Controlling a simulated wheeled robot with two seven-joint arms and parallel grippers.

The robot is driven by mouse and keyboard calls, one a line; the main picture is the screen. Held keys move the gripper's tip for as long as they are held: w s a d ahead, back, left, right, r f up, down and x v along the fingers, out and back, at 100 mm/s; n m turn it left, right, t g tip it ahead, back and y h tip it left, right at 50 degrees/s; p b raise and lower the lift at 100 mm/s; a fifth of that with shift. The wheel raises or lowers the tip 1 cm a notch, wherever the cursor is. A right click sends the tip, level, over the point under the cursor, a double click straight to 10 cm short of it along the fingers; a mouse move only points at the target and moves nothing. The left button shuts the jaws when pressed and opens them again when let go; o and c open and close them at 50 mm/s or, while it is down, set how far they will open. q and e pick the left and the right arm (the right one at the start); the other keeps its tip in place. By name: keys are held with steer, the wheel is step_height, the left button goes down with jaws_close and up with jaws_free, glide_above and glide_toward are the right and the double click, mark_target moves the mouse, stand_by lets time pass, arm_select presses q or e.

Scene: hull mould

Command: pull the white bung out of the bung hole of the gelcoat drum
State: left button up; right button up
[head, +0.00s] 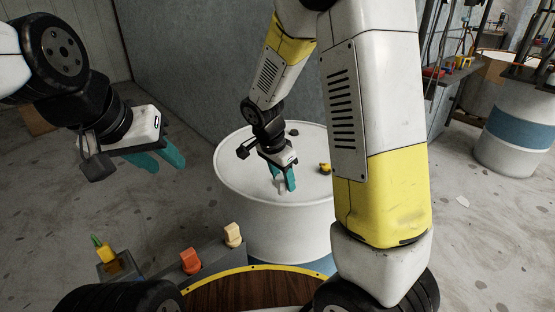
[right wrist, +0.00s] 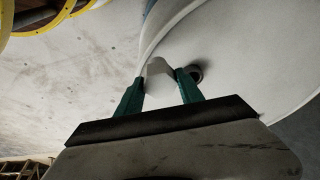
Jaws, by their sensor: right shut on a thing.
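The gelcoat drum (head: 262,225) is a white drum standing upright in front of me. My right gripper (head: 283,183) is over the near part of its lid, shut on the white bung (head: 281,187). In the right wrist view the pale bung (right wrist: 158,69) sits between the two teal fingertips. A dark round opening (right wrist: 197,72) in the drum lid shows beside the bung, partly behind one finger. The bung looks apart from this opening. My left gripper (head: 160,161) is open and empty, in the air left of the drum.
A dark cap (head: 293,132) and a small yellow thing (head: 325,168) are on the drum lid. An orange-topped thing (head: 190,261) and a cream one (head: 233,235) stand at the front left. Another drum (head: 510,150) with a blue band stands at right. A grey wall is behind.

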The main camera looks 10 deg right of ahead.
mark_target(282, 185)
steer(key=shift+s+a+r, duration=0.25)
steer(key=shift+s+r, duration=0.35)
steer(key=shift+s, duration=0.6)
steer(key=shift+s+a+r, duration=0.25)
steer(key=shift+s+r, duration=0.4)
steer(key=shift+s, duration=0.6)
steer(key=shift+s+a+r, duration=0.25)
steer(key=shift+s+r, duration=0.35)
steer(key=shift+s, duration=0.6)
steer(key=shift+r, duration=1.5)
steer(key=shift+r, duration=0.1)
steer(key=shift+r, duration=1.4)
